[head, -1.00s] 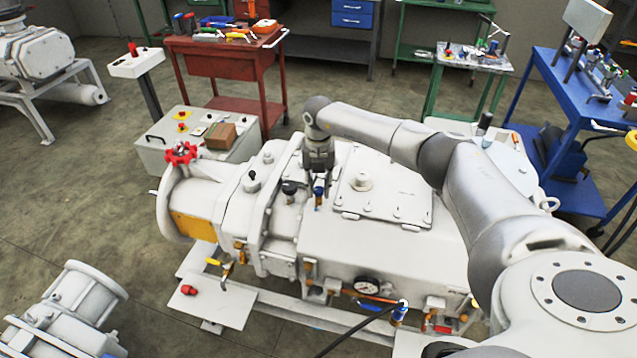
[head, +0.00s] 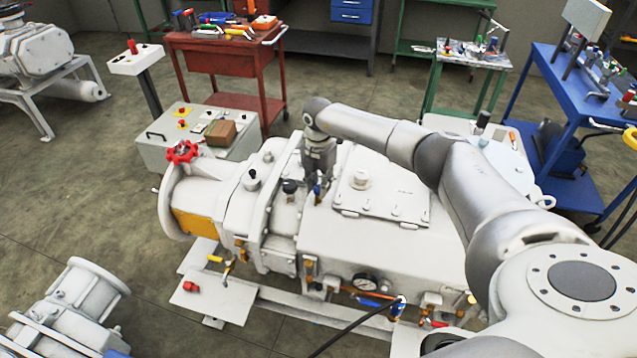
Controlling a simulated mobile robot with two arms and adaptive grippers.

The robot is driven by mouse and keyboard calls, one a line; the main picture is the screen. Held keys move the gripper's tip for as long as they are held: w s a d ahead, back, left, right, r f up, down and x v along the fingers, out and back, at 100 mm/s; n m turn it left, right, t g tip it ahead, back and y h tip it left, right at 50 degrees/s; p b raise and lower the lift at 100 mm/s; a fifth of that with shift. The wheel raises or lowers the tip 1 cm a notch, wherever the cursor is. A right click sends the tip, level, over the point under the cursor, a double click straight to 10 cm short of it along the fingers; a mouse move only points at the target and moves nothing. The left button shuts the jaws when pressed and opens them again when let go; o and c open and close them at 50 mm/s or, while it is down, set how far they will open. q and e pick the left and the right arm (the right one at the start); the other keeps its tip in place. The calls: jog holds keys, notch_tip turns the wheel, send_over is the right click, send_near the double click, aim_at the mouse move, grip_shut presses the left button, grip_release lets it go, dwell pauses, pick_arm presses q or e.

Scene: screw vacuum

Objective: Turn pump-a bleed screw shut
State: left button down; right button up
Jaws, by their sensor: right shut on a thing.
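The white pump (head: 362,240) fills the middle of the head view. My right gripper (head: 318,186) points down from above and is shut on this screw. The fingers hide most of the screw, so its thread and seat cannot be seen. My left gripper is not in view.
A dark knob (head: 290,187) stands close left of my right gripper. The cover plate (head: 382,190) lies to its right. A red handwheel (head: 182,152) is at the pump's left end.

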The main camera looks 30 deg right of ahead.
aim_at(318, 187)
dwell(0.3)
jog(key=o, duration=1)
jog(key=shift+r, duration=0.1)
notch_tip(318, 187, up, 12)
jog(key=shift+f, duration=0.1)
